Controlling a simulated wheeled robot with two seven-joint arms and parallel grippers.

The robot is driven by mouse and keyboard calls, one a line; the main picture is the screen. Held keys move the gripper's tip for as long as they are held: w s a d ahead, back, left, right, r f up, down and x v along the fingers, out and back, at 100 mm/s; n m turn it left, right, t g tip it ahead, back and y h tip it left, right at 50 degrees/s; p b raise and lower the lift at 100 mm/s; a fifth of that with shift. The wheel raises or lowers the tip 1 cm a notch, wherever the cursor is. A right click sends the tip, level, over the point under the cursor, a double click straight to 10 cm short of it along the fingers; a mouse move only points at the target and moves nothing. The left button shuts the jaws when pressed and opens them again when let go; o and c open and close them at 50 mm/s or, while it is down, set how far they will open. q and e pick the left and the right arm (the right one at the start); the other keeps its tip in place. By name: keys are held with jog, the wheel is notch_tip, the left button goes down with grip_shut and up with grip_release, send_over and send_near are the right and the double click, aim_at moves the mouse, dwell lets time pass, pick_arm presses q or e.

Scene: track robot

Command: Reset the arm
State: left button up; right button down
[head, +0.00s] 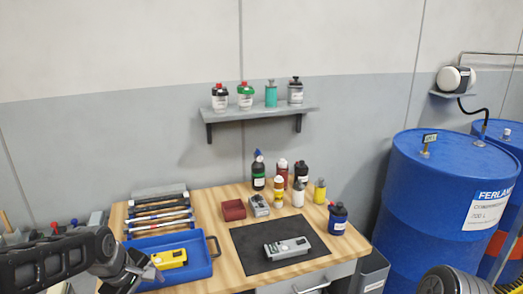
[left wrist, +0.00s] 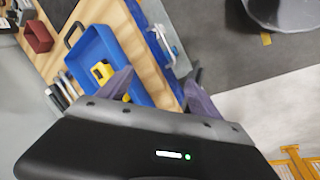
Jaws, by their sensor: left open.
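My left arm comes in from the left in the head view. Its gripper (head: 150,270) is beside the left end of the blue tray (head: 205,262), near the yellow device (head: 169,259) in that tray. In the left wrist view my left gripper (left wrist: 158,86) has its two dark fingers spread apart with nothing between them. The blue tray (left wrist: 100,45) and the yellow device (left wrist: 102,72) lie beyond the fingers there. Part of my right arm (head: 455,281) shows at the bottom right of the head view; its gripper is out of view.
A wooden workbench (head: 215,220) carries a dark mat (head: 255,258) with a grey device (head: 287,248), a red box (head: 233,209) and several bottles. Blue drums (head: 420,190) stand at the right. A wall shelf (head: 260,113) holds several containers.

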pick_arm(q)
jog(key=s+d+f+m+h, duration=0.1)
jog(key=s+d+f+m, duration=0.1)
jog(key=d+f+m, duration=0.6)
jog(key=s+d+f+m+h, duration=0.15)
jog(key=d+f, duration=0.35)
jog(key=f, duration=0.8)
jog(key=s+d+f+g, duration=0.1)
jog(key=s+d+f, duration=0.1)
jog(key=s+f, duration=0.2)
jog(key=s+d+f+m+g, duration=0.1)
jog(key=s+d+f, duration=0.2)
jog(key=s, duration=0.6)
jog(key=s+d+f+g, duration=0.1)
jog(key=s+d+f, duration=0.1)
jog(key=s+f, duration=0.2)
jog(key=s, duration=0.2)
jog(key=shift+s+d+f+m, duration=0.3)
jog(key=shift+s+f+m, duration=0.05)
jog(key=shift+s, duration=0.05)
jog(key=shift+h, duration=0.25)
